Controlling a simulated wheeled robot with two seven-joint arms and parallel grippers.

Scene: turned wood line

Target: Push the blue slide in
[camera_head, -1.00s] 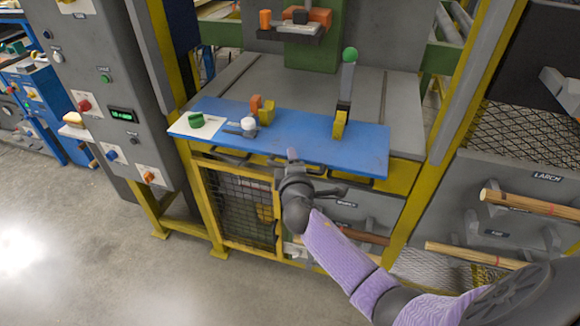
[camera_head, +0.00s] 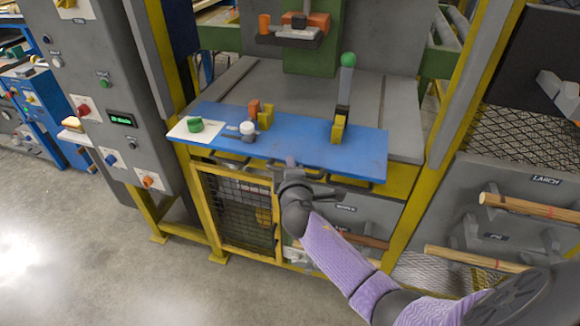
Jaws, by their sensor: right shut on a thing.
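The blue slide (camera_head: 290,150) is a flat blue board lying across the front of the grey machine bed. Dark handles show along its front edge. It carries a white plate with a green knob (camera_head: 195,125), a white round knob (camera_head: 248,128), orange and yellow blocks and an upright lever with a green ball (camera_head: 348,60). My right gripper (camera_head: 290,166) is at the middle of the slide's front edge. It is shut on what looks like a front handle; the grip itself is mostly hidden by the hand. My left gripper is out of view.
A grey control cabinet (camera_head: 100,90) with buttons and a lit display stands at the left. Yellow posts frame the bed. The bare grey bed (camera_head: 300,95) lies behind the slide, under an orange and dark tool head (camera_head: 295,30). A rack with wooden rods (camera_head: 530,205) is at the right.

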